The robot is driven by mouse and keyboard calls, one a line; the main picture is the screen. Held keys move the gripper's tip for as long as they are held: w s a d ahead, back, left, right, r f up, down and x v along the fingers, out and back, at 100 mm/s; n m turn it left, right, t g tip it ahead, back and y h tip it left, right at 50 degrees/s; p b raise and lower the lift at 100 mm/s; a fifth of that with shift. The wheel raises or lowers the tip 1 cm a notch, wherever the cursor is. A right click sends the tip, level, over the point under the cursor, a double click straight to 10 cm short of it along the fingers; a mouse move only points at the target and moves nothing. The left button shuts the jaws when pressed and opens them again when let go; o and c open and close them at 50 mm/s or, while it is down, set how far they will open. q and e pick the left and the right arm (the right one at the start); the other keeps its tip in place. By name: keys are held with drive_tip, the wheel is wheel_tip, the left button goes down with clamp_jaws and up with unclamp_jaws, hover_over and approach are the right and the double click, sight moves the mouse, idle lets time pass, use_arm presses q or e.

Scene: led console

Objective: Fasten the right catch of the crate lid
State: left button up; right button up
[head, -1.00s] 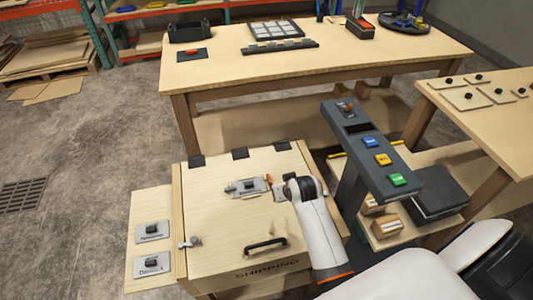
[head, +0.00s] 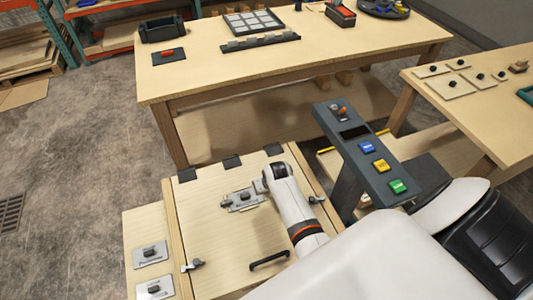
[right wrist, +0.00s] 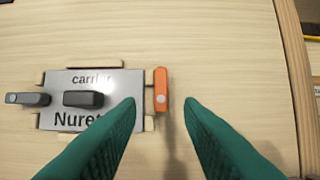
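The wooden crate's lid (head: 215,240) is down, with a black handle (head: 269,261) near its front. A small metal catch (head: 193,265) sits at its left edge and another, the right catch (head: 316,199), at its right edge. They are too small to tell whether fastened. A grey carrier plate (head: 243,200) lies on the lid. In the right wrist view it has a grey tab at left and an upright orange tab (right wrist: 161,90) at right. My right gripper (right wrist: 162,102) is open, fingertips on either side of the orange tab, apparently not touching it. My left gripper is out of view.
A console with blue, yellow and green buttons (head: 375,155) stands right of the crate. A side shelf with two plates (head: 152,255) is at its left. A large table (head: 200,75) is behind; another table (head: 480,105) is at right.

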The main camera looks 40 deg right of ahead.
drive_tip(key=shift+x, duration=1.1)
drive_tip(key=shift+f, duration=0.25)
clamp_jaws()
